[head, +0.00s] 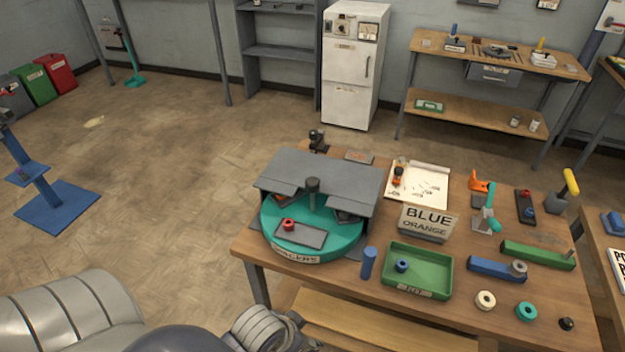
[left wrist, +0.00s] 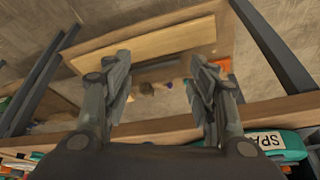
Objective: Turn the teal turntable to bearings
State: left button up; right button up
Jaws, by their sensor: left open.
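The teal turntable (head: 345,238) sits at the left end of the workbench. A grey hood (head: 330,172) covers its rear part, and a dark post stands at its middle. Its front label (head: 297,257) seems to read SPACERS; SPA is legible in the left wrist view (left wrist: 268,140). A grey tray (head: 305,236) with a red ring-like part (head: 288,224) faces front. Other trays are partly hidden under the hood; I see no bearings label. My left gripper (left wrist: 160,90) is open and empty, apart from the turntable, near the bench's front edge. My right gripper is not in view.
Right of the turntable are a blue cylinder (head: 368,263), a green tray (head: 447,275) and a BLUE ORANGE sign (head: 428,222). Loose rings lie at the front right. A bench shelf (head: 370,325) lies low in front.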

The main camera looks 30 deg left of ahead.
aim_at(309, 186)
pick_arm(q)
jog(key=w+a+r+t, duration=0.3)
jog(key=w+a+r, duration=0.1)
jog(key=w, duration=0.2)
jog(key=w+a+r+n+t, duration=0.1)
jog(key=w+a+r+t, duration=0.2)
jog(key=w, duration=0.3)
jog(key=w+a+r+n+t+y, duration=0.1)
jog(key=w+a+r+t, duration=0.3)
jog(key=w+a+t, duration=0.1)
jog(key=shift+w+r, duration=0.35)
jog(key=shift+w, duration=0.25)
jog(key=w+a+r+t+y, duration=0.1)
jog(key=a+r+t, duration=0.2)
jog(key=a, duration=0.1)
jog(key=shift+n, duration=0.4)
jog(key=w, duration=0.3)
jog(key=w+p, duration=0.1)
jog(key=w, duration=0.3)
jog(key=w+p, duration=0.1)
jog(key=w, duration=0.3)
jog(key=shift+a+r, duration=0.2)
jog(key=shift+a, duration=0.15)
jog(key=shift+s, duration=0.1)
jog(key=shift+c, duration=0.4)
grip_shut()
